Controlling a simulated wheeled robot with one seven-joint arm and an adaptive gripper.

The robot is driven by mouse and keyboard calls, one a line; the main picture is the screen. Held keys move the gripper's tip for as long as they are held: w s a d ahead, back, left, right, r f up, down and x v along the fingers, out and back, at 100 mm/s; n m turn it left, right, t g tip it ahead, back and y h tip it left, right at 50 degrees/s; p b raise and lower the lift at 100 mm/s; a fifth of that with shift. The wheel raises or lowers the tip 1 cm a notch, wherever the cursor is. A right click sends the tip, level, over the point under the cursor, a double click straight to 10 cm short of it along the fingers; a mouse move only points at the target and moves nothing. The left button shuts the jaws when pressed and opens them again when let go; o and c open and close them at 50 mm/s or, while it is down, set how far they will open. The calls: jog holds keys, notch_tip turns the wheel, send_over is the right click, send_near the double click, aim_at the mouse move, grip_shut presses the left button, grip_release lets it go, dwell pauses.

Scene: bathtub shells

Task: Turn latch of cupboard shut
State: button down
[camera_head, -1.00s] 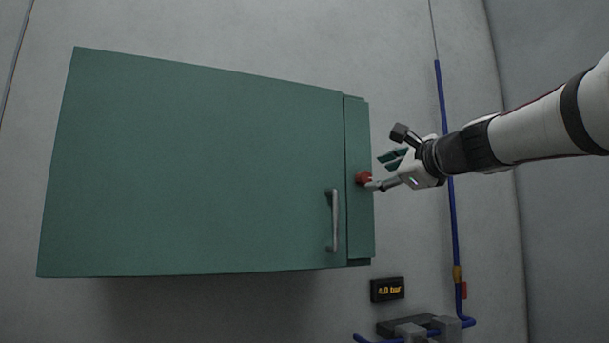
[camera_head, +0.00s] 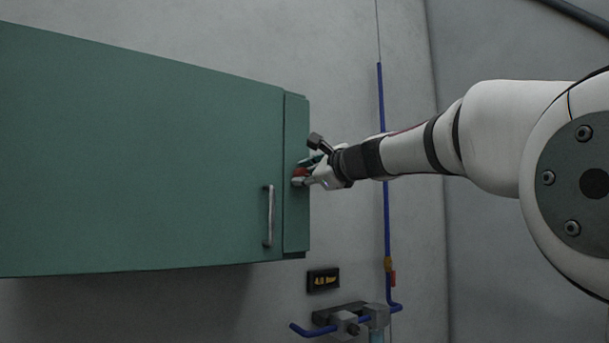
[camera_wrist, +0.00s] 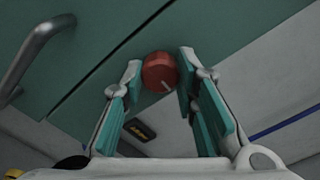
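The green cupboard (camera_head: 140,155) hangs on the wall with its door flush, and a grey bar handle (camera_head: 269,216) stands near the door's right edge. The latch is a red knob (camera_wrist: 159,72) with a pale line mark, on the strip right of the door. In the head view the knob (camera_head: 299,172) is partly hidden by my fingers. My gripper (camera_wrist: 158,80) is open, with one finger on each side of the knob. The right finger is very close to the knob; I cannot tell whether it touches. A small gap shows at the left finger.
A display box (camera_head: 323,280) is on the wall below the cupboard. A blue pipe (camera_head: 386,220) runs down the wall behind my arm to grey fittings (camera_head: 352,318). The wall beside the cupboard is otherwise clear.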

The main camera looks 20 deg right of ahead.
jog(key=shift+w+f+n+b, duration=0.1)
jog(key=shift+n+b, duration=0.3)
jog(key=shift+b, duration=0.1)
jog(key=n+b, duration=0.3)
jog(key=shift+w+f, duration=0.1)
jog(key=n+b, duration=0.5)
jog(key=shift+n, duration=0.3)
jog(key=n+b, duration=0.3)
jog(key=n, duration=0.1)
jog(key=n+b, duration=0.3)
jog(key=n, duration=0.1)
jog(key=shift+n, duration=0.4)
jog(key=c, duration=1.2)
grip_release()
jog(key=shift+c, duration=0.2)
